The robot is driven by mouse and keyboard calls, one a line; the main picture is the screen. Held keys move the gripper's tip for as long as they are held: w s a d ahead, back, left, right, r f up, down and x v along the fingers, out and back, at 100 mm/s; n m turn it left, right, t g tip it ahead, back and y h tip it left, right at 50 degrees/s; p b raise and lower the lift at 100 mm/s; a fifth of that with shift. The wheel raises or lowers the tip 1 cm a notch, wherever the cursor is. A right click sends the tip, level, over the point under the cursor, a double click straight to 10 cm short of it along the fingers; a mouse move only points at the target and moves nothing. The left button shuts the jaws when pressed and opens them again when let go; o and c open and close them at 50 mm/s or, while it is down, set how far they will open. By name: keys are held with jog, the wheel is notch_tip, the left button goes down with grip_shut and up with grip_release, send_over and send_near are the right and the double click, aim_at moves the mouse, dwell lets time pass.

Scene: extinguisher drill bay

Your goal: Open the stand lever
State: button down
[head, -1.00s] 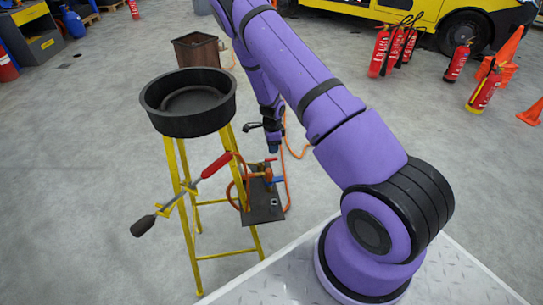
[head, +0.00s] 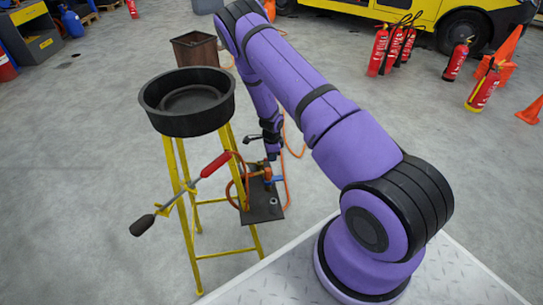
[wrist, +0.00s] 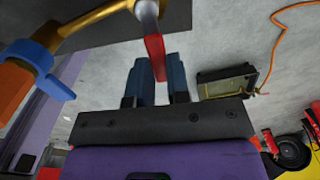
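A small plate (head: 262,212) on the yellow stand (head: 190,215) carries brass pipework with an orange body (head: 267,176) and a blue lever (head: 279,179). The blue lever (wrist: 38,65) also shows at the left of the wrist view. A red lever (wrist: 154,55) on a silver stem reaches down between my fingertips in the wrist view; I cannot tell whether either finger touches it. My gripper (wrist: 157,82) is open, with a finger on each side of the red lever. In the head view my gripper (head: 273,154) is just above the plate's back end and hides the red lever.
A black round pan (head: 188,122) tops the stand. A lance with a red grip (head: 215,164) sticks out left. A brown bin (head: 196,50) stands behind, with an orange hose on the floor. Several extinguishers (head: 380,52) stand far right; open floor surrounds the stand.

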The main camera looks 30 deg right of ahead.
jog(key=shift+w+d+n, duration=0.1)
jog(key=shift+w+n, duration=0.05)
jog(key=shift+n, duration=0.15)
jog(key=w+n, duration=0.1)
jog(key=n, duration=0.1)
jog(key=w+n, duration=0.1)
jog(key=n, duration=0.1)
jog(key=shift+d, duration=0.15)
jog(key=n, duration=0.1)
jog(key=w+n, duration=0.1)
jog(key=n, duration=0.1)
jog(key=w+n, duration=0.1)
jog(key=n, duration=0.1)
jog(key=shift+a, duration=0.2)
jog(key=shift+w+a+n, duration=0.4)
jog(key=shift+a+n, duration=0.05)
jog(key=shift+n, duration=0.95)
jog(key=shift+w+a+n, duration=0.45)
jog(key=shift+n, duration=0.95)
jog(key=shift+w+a+n, duration=0.4)
jog(key=shift+a+n, duration=0.05)
jog(key=shift+n, duration=0.95)
jog(key=c, duration=1.1)
grip_release()
